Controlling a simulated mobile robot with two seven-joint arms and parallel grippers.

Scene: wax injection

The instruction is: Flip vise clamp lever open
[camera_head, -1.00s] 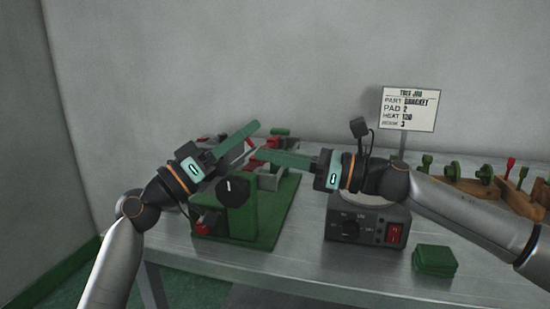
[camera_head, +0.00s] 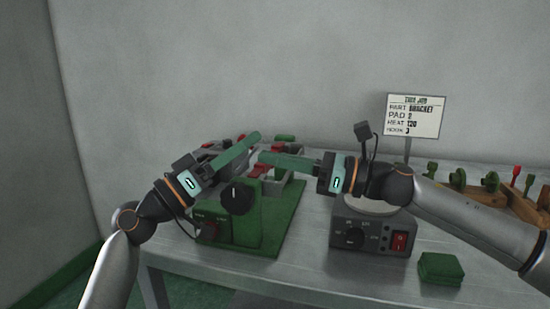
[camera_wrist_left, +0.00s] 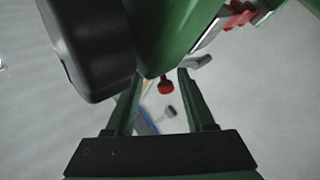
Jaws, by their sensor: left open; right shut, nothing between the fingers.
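The green machine (camera_head: 250,222) with a black dial (camera_head: 237,199) stands on the left of the table. Behind it is a grey vise-like part with red pieces (camera_head: 284,149), partly hidden by my grippers. I cannot make out the clamp lever surely in the head view. My left gripper (camera_head: 255,137) is open above the machine's back left. In the left wrist view, a small red knob (camera_wrist_left: 166,86) shows between its spread fingers (camera_wrist_left: 160,88), with no visible grip on it. My right gripper (camera_head: 263,158) is shut and empty, reaching in from the right, just below the left fingertips.
A grey heater box (camera_head: 366,237) with a red switch stands right of the machine. Green pads (camera_head: 441,268) lie to its right. A job sign (camera_head: 415,116) stands behind. A wooden rack (camera_head: 500,204) with green and red tools is at far right.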

